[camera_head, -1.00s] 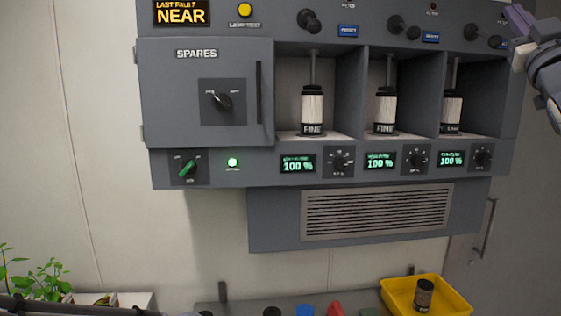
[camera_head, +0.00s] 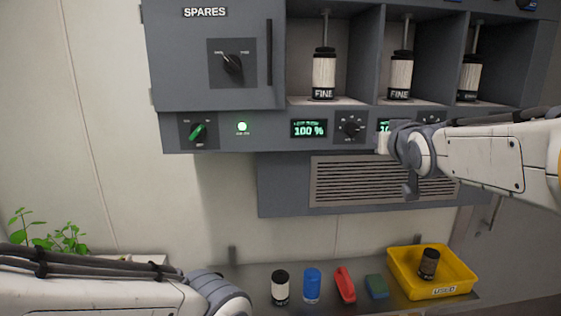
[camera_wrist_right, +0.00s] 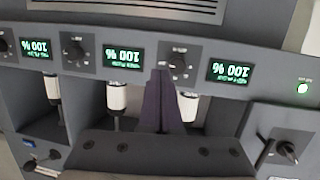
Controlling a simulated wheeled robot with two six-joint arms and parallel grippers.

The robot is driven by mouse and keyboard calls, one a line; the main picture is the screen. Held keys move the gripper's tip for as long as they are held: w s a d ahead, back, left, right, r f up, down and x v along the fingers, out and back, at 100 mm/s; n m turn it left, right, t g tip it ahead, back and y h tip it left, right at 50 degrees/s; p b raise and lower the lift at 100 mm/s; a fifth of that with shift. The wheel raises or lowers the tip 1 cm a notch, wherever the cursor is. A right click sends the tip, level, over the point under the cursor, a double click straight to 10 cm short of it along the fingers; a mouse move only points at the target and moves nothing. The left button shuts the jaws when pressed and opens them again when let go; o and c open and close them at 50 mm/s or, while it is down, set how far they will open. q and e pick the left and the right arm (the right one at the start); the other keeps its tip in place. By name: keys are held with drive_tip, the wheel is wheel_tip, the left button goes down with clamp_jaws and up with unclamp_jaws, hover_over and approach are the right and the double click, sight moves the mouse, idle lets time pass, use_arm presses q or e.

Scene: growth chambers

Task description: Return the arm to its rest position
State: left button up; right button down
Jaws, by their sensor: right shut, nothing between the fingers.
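My right arm (camera_head: 500,155) comes in from the right in the head view, its wrist in front of the cabinet's lower panel, hiding part of the displays and knobs there. My right gripper shows in the right wrist view (camera_wrist_right: 163,90) as two dark purple fingers pressed together, with nothing between them. My left arm (camera_head: 90,290) lies along the bottom left of the head view. Its wrist is at the lower edge and its gripper is out of the picture.
The grey cabinet (camera_head: 215,85) holds several bottles labelled FINE (camera_head: 324,75) in open bays. Below are a vent grille (camera_head: 335,182) and a shelf with a black-and-white jar (camera_head: 280,288), blue bottle (camera_head: 312,285), red item (camera_head: 345,284), green block (camera_head: 376,287) and yellow tray (camera_head: 400,275). A plant (camera_head: 50,238) stands left.

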drive_tip(key=s+a+f+n+g+y, duration=0.2)
drive_tip(key=s+a+f+g, duration=0.2)
drive_tip(key=s+a+f, duration=0.4)
drive_tip(key=s+a+f+n+g+y, duration=0.15)
drive_tip(key=s+a+f+g, duration=0.35)
drive_tip(key=f, duration=0.6)
drive_tip(key=s+a+f+n+g, duration=0.1)
drive_tip(key=s+f+g, duration=0.1)
drive_tip(key=s, duration=0.5)
drive_tip(key=s+a+f+n+g+h, duration=0.1)
drive_tip(key=s+f+g, duration=0.1)
drive_tip(key=s+f, duration=0.3)
drive_tip(key=s+a+f+n+g, duration=0.1)
drive_tip(key=s+f, duration=0.3)
drive_tip(key=s, duration=0.6)
drive_tip(key=shift+a+f+n+g+h+b, duration=0.15)
drive_tip(key=shift+a+n+g+h+b, duration=0.2)
drive_tip(key=shift+a+n+g+b, duration=0.25)
drive_tip(key=shift+s+d, duration=0.1)
drive_tip(key=shift+d, duration=0.1)
